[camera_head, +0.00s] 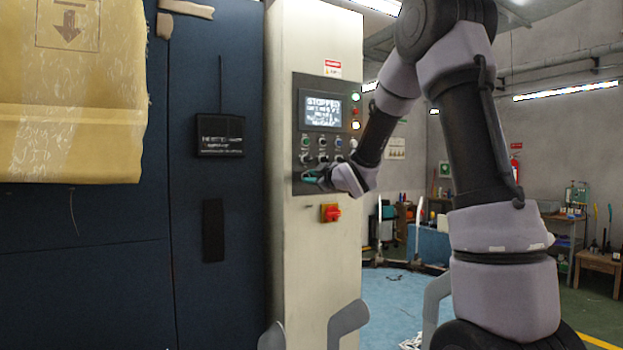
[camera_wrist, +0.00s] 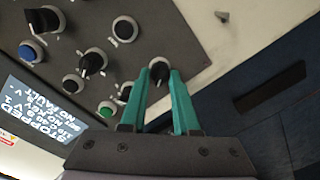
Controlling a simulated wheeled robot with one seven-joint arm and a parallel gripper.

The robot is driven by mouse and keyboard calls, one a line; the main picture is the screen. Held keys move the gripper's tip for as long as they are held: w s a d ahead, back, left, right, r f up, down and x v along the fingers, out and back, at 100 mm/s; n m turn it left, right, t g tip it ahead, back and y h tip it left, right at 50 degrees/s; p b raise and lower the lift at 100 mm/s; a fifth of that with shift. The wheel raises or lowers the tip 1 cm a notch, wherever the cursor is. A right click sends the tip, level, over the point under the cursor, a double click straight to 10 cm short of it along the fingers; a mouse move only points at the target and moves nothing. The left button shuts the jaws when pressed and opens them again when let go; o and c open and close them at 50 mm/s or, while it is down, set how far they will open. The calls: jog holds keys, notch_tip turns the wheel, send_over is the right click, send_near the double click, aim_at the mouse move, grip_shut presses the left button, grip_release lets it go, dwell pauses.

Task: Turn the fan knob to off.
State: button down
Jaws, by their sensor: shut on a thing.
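The control panel (camera_head: 298,85) is a dark plate on a cream cabinet, with several knobs and buttons below its screen. My gripper (camera_head: 318,175) is at the panel's lower edge. In the wrist view my gripper (camera_wrist: 160,76) has its teal fingers shut on a black knob (camera_wrist: 159,67) with a pale ring at the panel's edge. The fingers stand on either side of the knob and hide part of it. No label on this knob can be read, so I cannot tell from markings which knob it is or its setting.
Other black knobs (camera_wrist: 124,29), a blue button (camera_wrist: 28,52) and a green button (camera_wrist: 106,108) are close by on the panel. The screen (camera_head: 322,109) reads "STOPPED". A red rotary switch (camera_head: 331,213) on yellow sits below. Dark blue cabinet doors (camera_head: 100,260) stand to the left.

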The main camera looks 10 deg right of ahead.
dwell(0.3)
jog(key=c, duration=0.7)
grip_release()
jog(key=shift+o, duration=0.2)
jog(key=v, duration=1)
jog(key=shift+s+d, duration=0.15)
jog(key=shift+s, duration=0.25)
